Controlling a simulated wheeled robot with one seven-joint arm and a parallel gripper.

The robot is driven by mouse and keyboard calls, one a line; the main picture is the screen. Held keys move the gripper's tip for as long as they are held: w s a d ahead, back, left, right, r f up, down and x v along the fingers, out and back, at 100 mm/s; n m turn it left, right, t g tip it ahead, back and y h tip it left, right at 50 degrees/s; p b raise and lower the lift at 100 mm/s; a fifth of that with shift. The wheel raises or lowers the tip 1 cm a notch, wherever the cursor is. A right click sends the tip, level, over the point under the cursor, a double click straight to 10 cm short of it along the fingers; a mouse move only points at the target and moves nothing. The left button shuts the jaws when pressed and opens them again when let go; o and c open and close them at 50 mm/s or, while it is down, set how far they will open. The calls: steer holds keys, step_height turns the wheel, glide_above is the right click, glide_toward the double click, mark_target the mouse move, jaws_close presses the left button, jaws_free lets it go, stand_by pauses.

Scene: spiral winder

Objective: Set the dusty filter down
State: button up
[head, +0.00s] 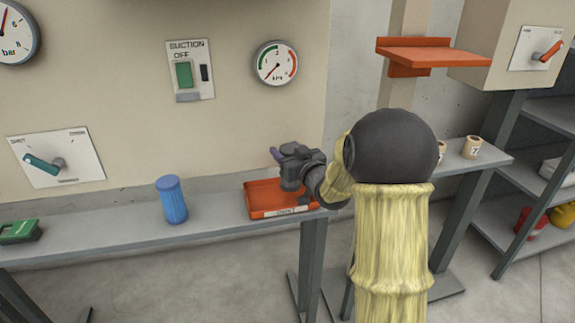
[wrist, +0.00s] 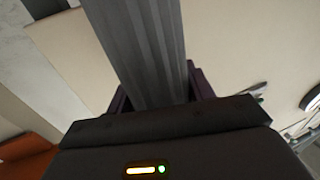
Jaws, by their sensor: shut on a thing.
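My gripper (head: 298,160) is at the orange tray on the narrow grey shelf. It is shut on a grey pleated filter, the dusty filter (wrist: 140,45), which fills the upper middle of the wrist view between the dark fingers. In the head view the filter is mostly hidden by the gripper, and I cannot tell whether it touches the tray floor. The shallow orange tray (head: 262,198) has a pale label on its front rim, too small to read surely.
A blue pleated filter (head: 171,200) stands upright on the shelf left of the tray. A green device (head: 18,232) lies at the far left. Small labelled cups (head: 471,148) stand at the right. An orange bracket shelf (head: 425,55) juts out above. Shelf between blue filter and tray is clear.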

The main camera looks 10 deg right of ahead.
step_height(320, 180, down, 4)
steer(key=shift+r, duration=0.15)
stand_by(0.3)
steer(key=o, duration=1.1)
steer(key=b+v, duration=0.1)
steer(key=v, duration=1.1)
steer(key=shift+b, duration=0.3)
